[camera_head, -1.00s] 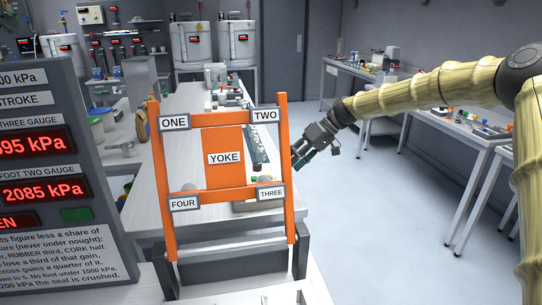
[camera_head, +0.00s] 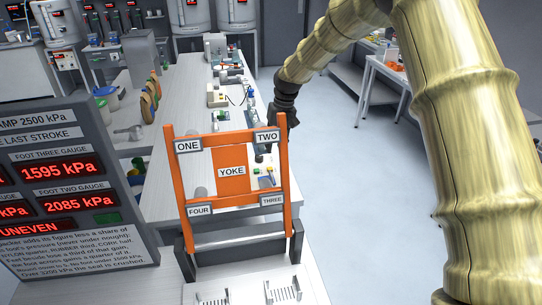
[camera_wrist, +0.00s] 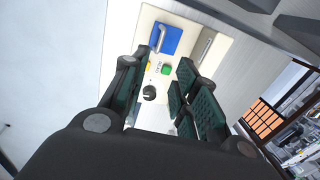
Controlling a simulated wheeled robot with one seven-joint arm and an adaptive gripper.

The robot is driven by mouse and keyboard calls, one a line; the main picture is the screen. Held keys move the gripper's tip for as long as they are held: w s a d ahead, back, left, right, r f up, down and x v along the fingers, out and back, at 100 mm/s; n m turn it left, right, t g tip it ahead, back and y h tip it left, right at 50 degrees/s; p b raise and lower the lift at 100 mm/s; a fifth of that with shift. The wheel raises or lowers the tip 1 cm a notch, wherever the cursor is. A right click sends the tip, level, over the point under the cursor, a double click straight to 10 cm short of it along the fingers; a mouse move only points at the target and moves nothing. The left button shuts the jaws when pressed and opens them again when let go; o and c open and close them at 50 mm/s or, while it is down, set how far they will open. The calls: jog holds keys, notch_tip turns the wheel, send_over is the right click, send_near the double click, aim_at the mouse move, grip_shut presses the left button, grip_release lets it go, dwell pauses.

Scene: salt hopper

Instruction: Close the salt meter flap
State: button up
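My gripper (camera_wrist: 166,78) is open in the wrist view, its two dark green padded fingers apart with nothing between them. Beyond the fingertips is a cream panel (camera_wrist: 212,62) with a blue plate (camera_wrist: 170,38) bearing a grey handle, a green block (camera_wrist: 166,69) and a dark round knob (camera_wrist: 149,93). Small lettering beside the green block is too small to read. I cannot tell for sure which part is the salt meter flap, or whether it is open.
The orange frame (camera_head: 174,190) with a YOKE plate stands upright in front of the long white bench (camera_head: 168,168). A gauge board (camera_head: 70,190) stands at the left, reading UNEVEN. Several small devices sit along the bench. The floor (camera_head: 350,200) to the right is clear.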

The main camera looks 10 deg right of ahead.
aim_at(270, 171)
jog(key=shift+a+r+h+p, duration=0.1)
jog(key=shift+r+h+p, duration=0.2)
jog(key=shift+r+p, duration=0.15)
jog(key=shift+a+f+p, duration=0.2)
jog(key=shift+f+p, duration=0.55)
jog(key=shift+f, duration=1.05)
jog(key=shift+a+f+p, duration=0.25)
jog(key=shift+f+p, duration=0.5)
jog(key=shift+f, duration=1)
jog(key=shift+a+f+p, duration=0.2)
jog(key=shift+f+p, duration=0.55)
jog(key=shift+f, duration=1.05)
grip_shut()
